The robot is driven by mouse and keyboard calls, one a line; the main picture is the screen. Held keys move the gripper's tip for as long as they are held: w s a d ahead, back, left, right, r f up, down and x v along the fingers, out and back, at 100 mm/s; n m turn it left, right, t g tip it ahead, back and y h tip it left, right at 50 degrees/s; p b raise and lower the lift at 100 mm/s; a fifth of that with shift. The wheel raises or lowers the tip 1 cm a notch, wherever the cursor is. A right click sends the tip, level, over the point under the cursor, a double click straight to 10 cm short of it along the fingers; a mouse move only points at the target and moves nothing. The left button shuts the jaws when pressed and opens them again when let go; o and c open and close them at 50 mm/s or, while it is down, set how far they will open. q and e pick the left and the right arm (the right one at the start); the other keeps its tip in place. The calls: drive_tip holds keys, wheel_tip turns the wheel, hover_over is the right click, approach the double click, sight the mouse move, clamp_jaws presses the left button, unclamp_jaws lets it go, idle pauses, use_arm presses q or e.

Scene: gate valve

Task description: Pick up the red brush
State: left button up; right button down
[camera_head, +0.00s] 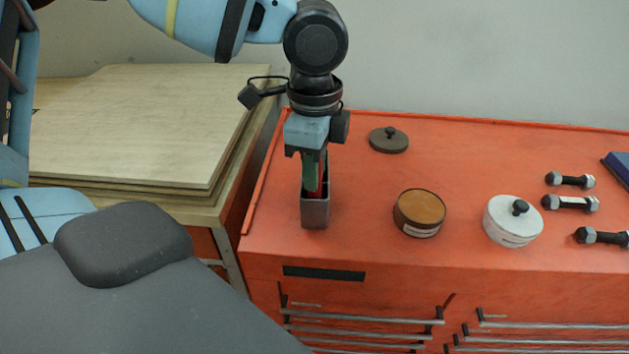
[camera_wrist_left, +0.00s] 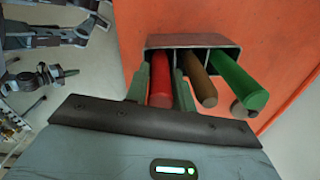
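The red brush stands in a grey metal holder (camera_head: 315,211) near the left end of the orange cabinet top; its red handle (camera_wrist_left: 161,80) points at the camera in the left wrist view. My left gripper (camera_head: 314,178) reaches down over the holder. In the left wrist view its two greenish fingers (camera_wrist_left: 162,84) lie on either side of the red handle, very close to it. I cannot tell whether they press on it. The brush's lower end is hidden in the holder. My right gripper is not in view.
The holder (camera_wrist_left: 194,41) also bears a brown handle (camera_wrist_left: 203,85) and a green handle (camera_wrist_left: 238,80), close beside one finger. A brown-topped tin (camera_head: 419,212), a white lidded pot (camera_head: 513,221), a dark lid (camera_head: 388,140) and bolts (camera_head: 570,202) lie right. Stacked boards (camera_head: 145,120) stand left.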

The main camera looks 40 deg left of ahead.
use_arm(q)
clamp_jaws()
wheel_tip(320, 180, up, 10)
idle(0.5)
